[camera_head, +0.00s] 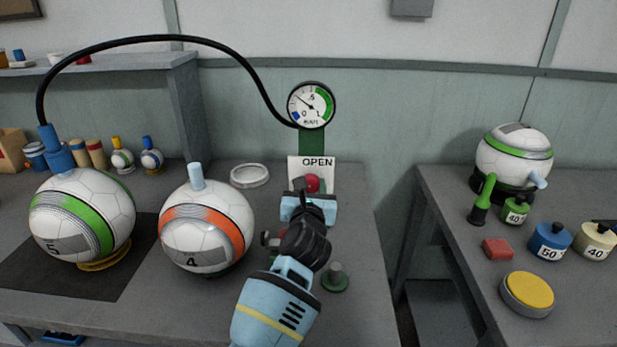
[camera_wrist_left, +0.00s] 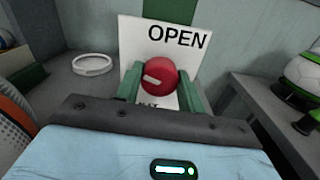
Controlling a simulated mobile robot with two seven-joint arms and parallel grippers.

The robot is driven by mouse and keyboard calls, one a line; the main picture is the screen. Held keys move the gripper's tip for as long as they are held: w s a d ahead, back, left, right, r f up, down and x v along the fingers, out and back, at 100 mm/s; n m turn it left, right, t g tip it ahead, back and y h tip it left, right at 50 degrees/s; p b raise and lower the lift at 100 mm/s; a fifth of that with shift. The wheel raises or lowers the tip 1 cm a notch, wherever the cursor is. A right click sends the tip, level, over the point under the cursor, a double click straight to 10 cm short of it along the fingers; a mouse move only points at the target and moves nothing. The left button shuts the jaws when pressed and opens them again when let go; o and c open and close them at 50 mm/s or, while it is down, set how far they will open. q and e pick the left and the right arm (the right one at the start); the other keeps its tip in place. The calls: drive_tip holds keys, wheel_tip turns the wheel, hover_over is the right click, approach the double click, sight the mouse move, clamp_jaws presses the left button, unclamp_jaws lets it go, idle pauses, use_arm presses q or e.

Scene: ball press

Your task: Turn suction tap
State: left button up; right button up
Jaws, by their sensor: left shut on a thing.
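The suction tap is a round red knob (camera_wrist_left: 160,76) with a short white mark pointing left and slightly up. It sits on a white sign (camera_wrist_left: 141,40) reading OPEN at the top; the lower word is mostly hidden. In the head view the knob (camera_head: 312,183) is below the gauge. My left gripper (camera_head: 311,193) is shut on the knob, its green fingers on either side in the wrist view. A round gauge (camera_head: 311,105) stands on a green post above the sign. A black hose (camera_head: 160,39) runs from it to a blue fitting on the green-striped ball (camera_head: 82,215).
An orange-striped ball (camera_head: 206,228) with a pale blue plug stands left of my arm. A white ring (camera_head: 249,175) lies behind it. A small green-based peg (camera_head: 335,278) stands right of my arm. A gap separates the right table (camera_head: 450,205), which holds weights and another ball.

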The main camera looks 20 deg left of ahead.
use_arm(q)
drive_tip(key=shift+r+m+p, duration=0.4)
drive_tip(key=shift+m+p, duration=0.5)
drive_tip(key=shift+m, duration=0.1)
drive_tip(key=m+p, duration=0.3)
drive_tip(key=m, duration=0.1)
drive_tip(key=shift+d+f+m, duration=0.1)
drive_tip(key=shift+m, duration=0.2)
drive_tip(key=m+p, duration=0.2)
drive_tip(key=m, duration=0.1)
drive_tip(key=shift+f, duration=0.1)
drive_tip(key=shift+f+m+p, duration=0.2)
drive_tip(key=shift+m+p, duration=0.5)
drive_tip(key=shift+m, duration=1.5)
use_arm(e)
drive_tip(key=w+r+t, duration=0.1)
drive_tip(key=w+r, duration=0.4)
drive_tip(key=r, duration=0.5)
drive_tip(key=shift+d+r+t, duration=0.25)
drive_tip(key=shift+d+t, duration=0.05)
drive_tip(key=shift+t, duration=0.1)
use_arm(q)
drive_tip(key=shift+f, duration=0.1)
use_arm(e)
drive_tip(key=shift+w, duration=0.1)
use_arm(q)
drive_tip(key=o, duration=1)
drive_tip(key=shift+c, duration=0.2)
